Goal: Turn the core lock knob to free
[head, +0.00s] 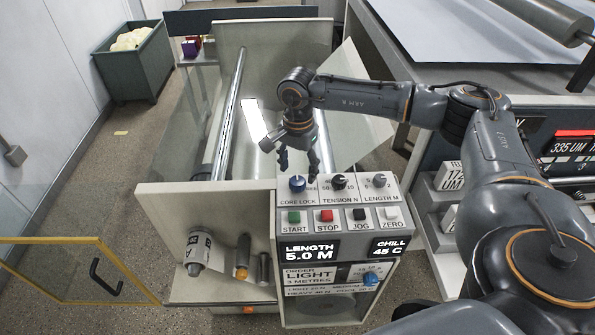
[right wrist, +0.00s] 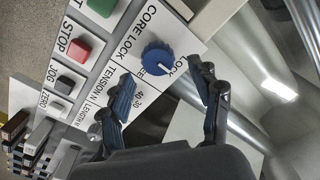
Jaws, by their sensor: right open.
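The core lock knob (head: 297,183) is a round blue dial at the left of the top row on the grey control panel (head: 341,190). In the right wrist view the blue knob (right wrist: 157,59) shows a white pointer line slanting to the lower right. Small lettering beside it is partly hidden; "LOCK" can be made out. My right gripper (head: 299,160) hangs above the panel close over the knob. In the right wrist view its two fingers (right wrist: 166,76) are spread and empty, with the knob just beyond the gap between them; contact does not show. My left gripper is out of view.
Black tension knob (head: 339,181) and length knob (head: 379,180) sit right of the core lock knob. Start (head: 294,217), stop (head: 326,215), jog (head: 360,214) and zero (head: 391,213) buttons line the row below. A steel roller (head: 228,115) lies behind the panel.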

